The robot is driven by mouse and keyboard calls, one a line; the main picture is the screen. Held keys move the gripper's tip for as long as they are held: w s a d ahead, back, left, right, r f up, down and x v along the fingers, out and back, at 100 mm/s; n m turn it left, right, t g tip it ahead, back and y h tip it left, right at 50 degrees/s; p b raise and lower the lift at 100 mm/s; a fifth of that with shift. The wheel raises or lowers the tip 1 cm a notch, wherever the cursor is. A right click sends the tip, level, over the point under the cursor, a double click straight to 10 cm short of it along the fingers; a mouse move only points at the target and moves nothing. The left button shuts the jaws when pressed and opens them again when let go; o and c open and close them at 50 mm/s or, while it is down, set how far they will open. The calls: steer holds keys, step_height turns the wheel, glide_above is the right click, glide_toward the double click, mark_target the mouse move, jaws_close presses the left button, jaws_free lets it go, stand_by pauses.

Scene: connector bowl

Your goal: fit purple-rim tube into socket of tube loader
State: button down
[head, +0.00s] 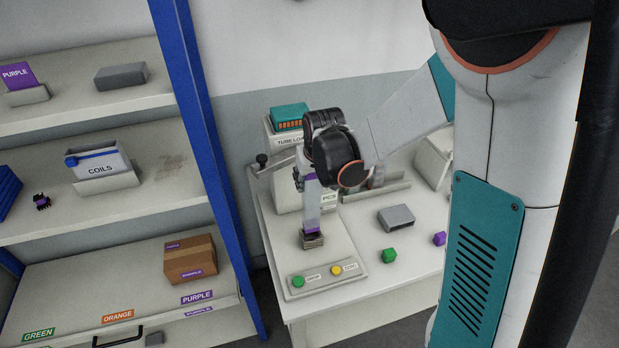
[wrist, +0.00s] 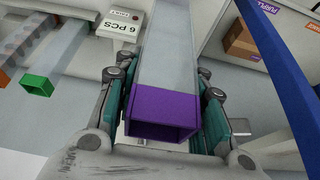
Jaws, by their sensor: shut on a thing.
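The purple-rim tube (wrist: 167,60) is a clear square tube. Its open purple rim (wrist: 165,113) faces the camera between my fingers in the wrist view. My gripper (wrist: 166,105) is shut on it near that rim. In the head view the tube (head: 313,212) stands about upright below my gripper (head: 309,182), with its lower end at the dark socket (head: 313,242) of the tube loader (head: 328,262). I cannot tell whether it is inside the socket or just above it. The socket is out of sight in the wrist view.
The loader has a green button (head: 299,282) and a yellow button (head: 336,270) in front. A grey block (head: 396,217), a green piece (head: 389,255) and a purple piece (head: 440,238) lie to the right. A shelf with a blue post (head: 215,160) stands left.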

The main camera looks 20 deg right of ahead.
mark_target(313, 186)
steer(key=shift+f+b, duration=0.5)
steer(key=shift+f, duration=0.4)
steer(key=shift+b, duration=0.45)
stand_by(1.1)
steer(key=shift+f+b, duration=2.4)
steer(key=shift+f, duration=0.35)
steer(key=c, duration=0.9)
jaws_free()
steer(key=shift+c, duration=0.2)
steer(key=v, duration=1.2)
steer(key=shift+s, duration=0.1)
